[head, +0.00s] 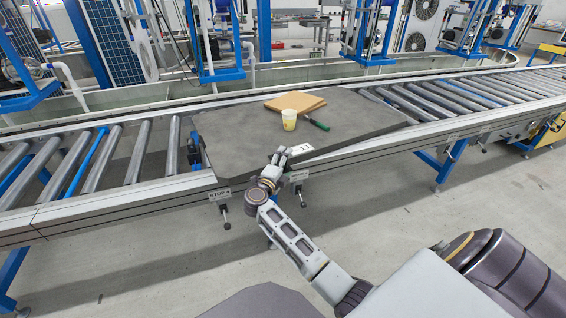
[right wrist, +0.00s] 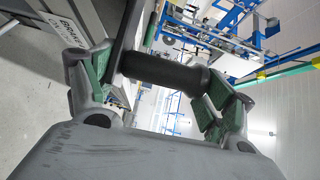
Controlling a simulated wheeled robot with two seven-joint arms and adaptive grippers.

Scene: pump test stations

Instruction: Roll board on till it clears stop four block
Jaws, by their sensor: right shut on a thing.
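The dark grey board (head: 240,135) lies flat on the roller conveyor, with clipped corners. A small dark-blue block (head: 196,150) stands between the rollers at its left edge; I cannot tell whether they touch. The stop 4 label (head: 219,195) hangs on the front rail below, with a lever (head: 226,222) under it. My right gripper (head: 280,155) is at the board's front edge. In the right wrist view, my right gripper (right wrist: 160,95) is shut on a black cylindrical handle (right wrist: 165,72). My left gripper is out of view.
Bare rollers (head: 105,155) lie left of the board, and more rollers (head: 450,95) lie right. Another lever (head: 302,198) hangs below the rail.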

